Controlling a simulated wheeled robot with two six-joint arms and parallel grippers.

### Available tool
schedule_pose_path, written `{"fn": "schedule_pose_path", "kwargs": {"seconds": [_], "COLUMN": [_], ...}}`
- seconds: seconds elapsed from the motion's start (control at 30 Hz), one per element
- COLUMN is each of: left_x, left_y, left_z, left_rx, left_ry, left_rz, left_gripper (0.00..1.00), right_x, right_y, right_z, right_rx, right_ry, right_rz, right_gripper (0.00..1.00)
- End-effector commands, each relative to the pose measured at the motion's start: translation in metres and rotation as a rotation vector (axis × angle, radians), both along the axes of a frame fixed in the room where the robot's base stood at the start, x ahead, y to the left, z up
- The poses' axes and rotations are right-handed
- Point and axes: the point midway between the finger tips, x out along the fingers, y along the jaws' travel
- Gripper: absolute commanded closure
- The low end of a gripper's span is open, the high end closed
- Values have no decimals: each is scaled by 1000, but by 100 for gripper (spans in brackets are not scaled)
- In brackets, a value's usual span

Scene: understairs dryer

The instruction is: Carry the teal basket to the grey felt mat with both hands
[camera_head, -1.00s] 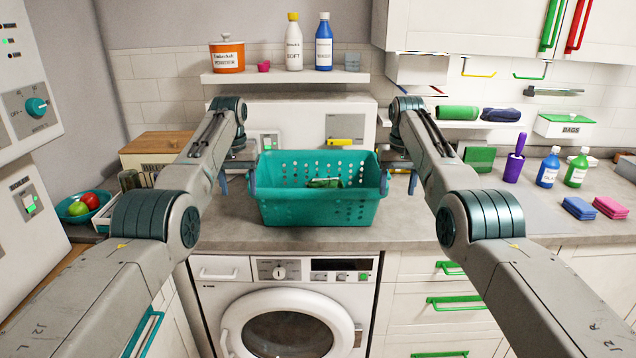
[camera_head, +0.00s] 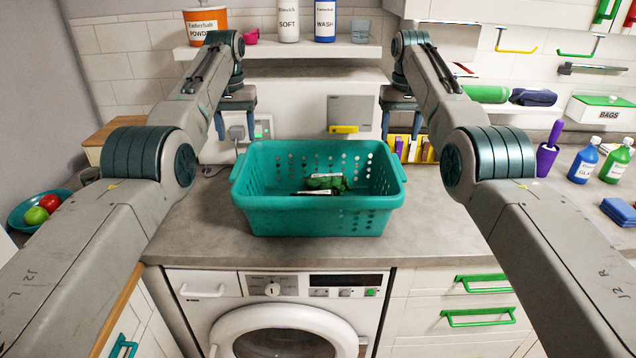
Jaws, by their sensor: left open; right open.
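The teal basket (camera_head: 318,215) stands upright on the grey counter above the washing machine. It is perforated, and a green item with a white label (camera_head: 325,184) lies inside. My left gripper (camera_head: 235,128) is open and empty, pointing down, above and beyond the basket's left end. My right gripper (camera_head: 401,126) is open and empty, above and beyond its right end. Neither gripper touches the basket. I cannot make out the grey felt mat in this view.
A shelf (camera_head: 290,50) with a powder tub and bottles is on the back wall. A fruit bowl (camera_head: 22,218) is at the left. A purple-handled tool (camera_head: 547,155), blue bottle (camera_head: 584,162), green bottle (camera_head: 614,163) and blue cloths (camera_head: 619,211) are at the right. Counter in front of the basket is clear.

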Motion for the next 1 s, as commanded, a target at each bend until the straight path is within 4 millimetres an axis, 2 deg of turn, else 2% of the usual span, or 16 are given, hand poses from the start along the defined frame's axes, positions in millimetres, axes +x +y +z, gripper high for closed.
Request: {"fn": "schedule_pose_path", "kwargs": {"seconds": [0.27, 0.37, 0.8, 1.0], "left_x": [0, 0, -1, -1], "left_y": [0, 0, 0, 0], "left_z": [-6, -18, -91, -106], "left_rx": [0, 0, 0, 0], "left_ry": [0, 1, 1, -1], "left_rz": [0, 0, 0, 0], "left_gripper": [43, 43, 43, 43], "right_x": [0, 0, -1, 0], "right_y": [0, 0, 0, 0], "right_z": [-6, -18, -91, -105], "right_rx": [0, 0, 0, 0], "right_ry": [0, 1, 1, 0], "right_rz": [0, 0, 0, 0], "right_gripper": [43, 43, 43, 43]}}
